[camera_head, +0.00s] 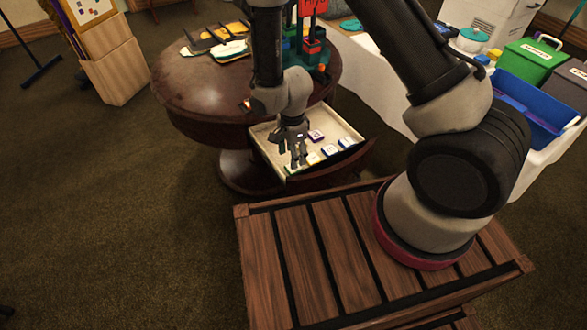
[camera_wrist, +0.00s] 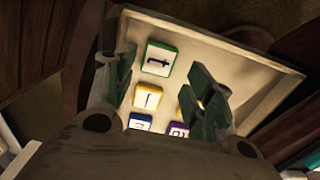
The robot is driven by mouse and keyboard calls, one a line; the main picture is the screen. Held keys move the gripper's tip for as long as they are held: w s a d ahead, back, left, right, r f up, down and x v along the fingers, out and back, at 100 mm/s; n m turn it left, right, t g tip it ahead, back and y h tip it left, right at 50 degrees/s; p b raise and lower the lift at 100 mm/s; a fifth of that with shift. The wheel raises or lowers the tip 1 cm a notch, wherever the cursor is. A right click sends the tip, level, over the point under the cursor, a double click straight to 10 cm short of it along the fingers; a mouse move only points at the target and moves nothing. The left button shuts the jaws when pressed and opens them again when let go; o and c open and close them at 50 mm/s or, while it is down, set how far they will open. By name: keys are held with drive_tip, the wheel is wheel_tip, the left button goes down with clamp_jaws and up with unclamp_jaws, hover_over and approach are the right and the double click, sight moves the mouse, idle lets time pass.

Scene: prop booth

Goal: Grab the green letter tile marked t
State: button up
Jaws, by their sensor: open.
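The green-edged tile marked t (camera_wrist: 161,59) lies face up in the open drawer (camera_wrist: 262,72), near the top of the wrist view. My gripper (camera_wrist: 160,82) is open and empty, with one finger on either side of the picture. The tile shows between and beyond the fingertips; I cannot tell how far above it they are. In the head view my gripper (camera_head: 298,162) points down into the near left part of the drawer (camera_head: 343,124) and partly hides the tiles there.
A yellow tile (camera_wrist: 147,96), a blue tile (camera_wrist: 140,121) and a purple tile (camera_wrist: 178,130) lie close by. Another yellow tile is partly behind the right finger. The drawer walls surround them. The round table (camera_head: 190,85) stands above, holding a red and green rack (camera_head: 313,45).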

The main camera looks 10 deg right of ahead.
drive_tip(key=f, duration=0.5)
drive_tip(key=shift+d+f, duration=0.2)
drive_tip(key=shift+f, duration=0.15)
drive_tip(key=shift+c, duration=0.4)
drive_tip(key=c, duration=0.5)
drive_tip(key=shift+c, duration=0.2)
drive_tip(key=shift+r, duration=0.15)
